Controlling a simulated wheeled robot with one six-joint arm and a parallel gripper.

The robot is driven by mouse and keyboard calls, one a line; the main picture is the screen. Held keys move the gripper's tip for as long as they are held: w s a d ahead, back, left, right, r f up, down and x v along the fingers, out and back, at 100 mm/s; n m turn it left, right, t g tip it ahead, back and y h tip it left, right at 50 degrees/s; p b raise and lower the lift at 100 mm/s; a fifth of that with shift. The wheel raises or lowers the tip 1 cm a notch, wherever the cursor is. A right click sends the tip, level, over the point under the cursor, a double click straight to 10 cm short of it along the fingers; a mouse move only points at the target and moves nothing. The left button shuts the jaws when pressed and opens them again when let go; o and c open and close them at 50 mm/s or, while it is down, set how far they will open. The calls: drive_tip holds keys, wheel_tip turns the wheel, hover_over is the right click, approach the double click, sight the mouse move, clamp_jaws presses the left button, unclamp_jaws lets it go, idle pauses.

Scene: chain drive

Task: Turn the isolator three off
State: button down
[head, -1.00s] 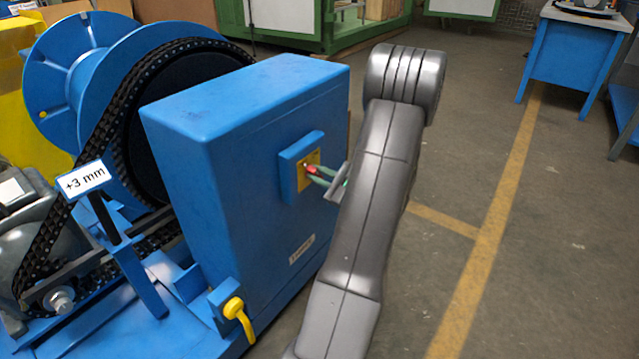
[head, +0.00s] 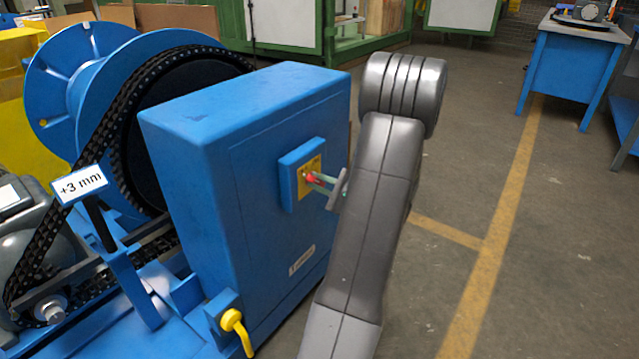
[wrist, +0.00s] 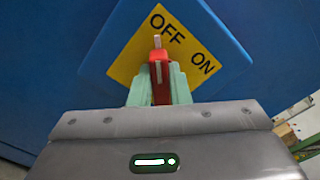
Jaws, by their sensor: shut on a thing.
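The isolator is a red handle (wrist: 158,64) on a yellow plate (wrist: 133,65) marked OFF and ON, on the side of the blue cabinet (head: 270,170). In the wrist view the handle's pale tip lies close to the word OFF, apart from ON at the right. My gripper (wrist: 158,88) is shut on the red handle, with a pale green finger on each side. In the head view the gripper (head: 322,184) reaches the plate from the right, and my arm stands in front of the cabinet's right edge.
A yellow lever (head: 236,325) sits low on the cabinet's front corner. A chain (head: 118,120), a blue spool (head: 80,75) and a "+3 mm" sign (head: 81,184) are at the left. Open floor (head: 470,160) lies right of my arm. A blue table (head: 575,60) stands at the far right.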

drive_tip(key=c, duration=1.4)
unclamp_jaws()
drive_tip(key=shift+o, duration=0.2)
drive_tip(key=p+v, duration=0.3)
drive_tip(key=v, duration=1)
drive_tip(key=shift+s+d, duration=0.25)
drive_tip(key=shift+d, duration=0.1)
drive_tip(key=b+x, duration=0.2)
drive_tip(key=x, duration=1)
drive_tip(key=shift+w+a+f+b, duration=0.15)
drive_tip(key=shift+a+b, duration=0.1)
drive_tip(key=shift+b, duration=0.15)
drive_tip(key=shift+w+a, duration=0.45)
drive_tip(key=shift+a, duration=0.1)
